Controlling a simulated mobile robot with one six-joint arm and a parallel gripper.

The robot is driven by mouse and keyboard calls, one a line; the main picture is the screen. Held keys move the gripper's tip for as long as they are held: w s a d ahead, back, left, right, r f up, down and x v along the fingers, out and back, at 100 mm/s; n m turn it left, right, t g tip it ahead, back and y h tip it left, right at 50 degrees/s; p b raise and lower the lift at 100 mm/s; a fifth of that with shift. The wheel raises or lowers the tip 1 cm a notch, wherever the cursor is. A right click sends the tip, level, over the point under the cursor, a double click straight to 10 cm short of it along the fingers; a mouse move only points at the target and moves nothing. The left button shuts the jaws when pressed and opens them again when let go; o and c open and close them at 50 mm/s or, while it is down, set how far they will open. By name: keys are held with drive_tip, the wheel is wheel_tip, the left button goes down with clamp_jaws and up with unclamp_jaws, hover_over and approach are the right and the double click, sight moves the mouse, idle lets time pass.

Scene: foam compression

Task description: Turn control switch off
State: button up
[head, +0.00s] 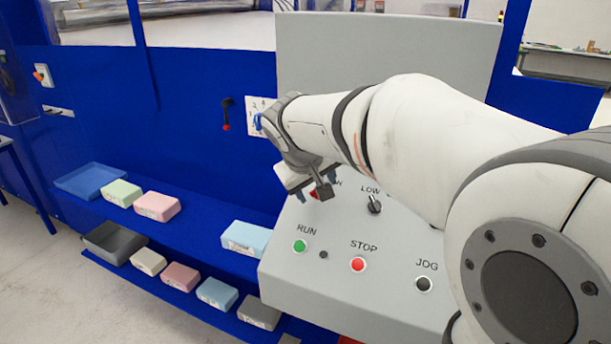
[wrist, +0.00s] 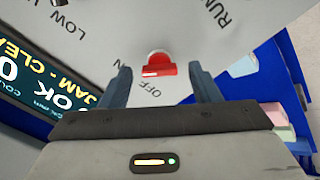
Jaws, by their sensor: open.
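The control switch (wrist: 158,68) is a small red knob on the grey panel (head: 290,275). In the wrist view it lies between the two fingers of my gripper (wrist: 160,78), apart from both as far as I can see. An OFF label (wrist: 153,90) is beside it, and part of another label shows by the left finger. Which label the knob points to, I cannot tell. In the head view my gripper (head: 308,190) is open over the upper left of the panel, and only a bit of red shows beside it.
Green RUN (head: 300,246), red STOP (head: 358,264) and black JOG (head: 424,284) buttons sit lower on the panel, with a black LOW knob (head: 375,204) above. A lit display (wrist: 40,85) shows in the wrist view. Foam blocks (head: 157,206) lie on blue shelves at left.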

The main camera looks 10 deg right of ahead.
drive_tip(key=shift+f, duration=0.15)
drive_tip(key=shift+c, duration=0.4)
drive_tip(key=shift+d, duration=0.1)
drive_tip(key=c, duration=0.9)
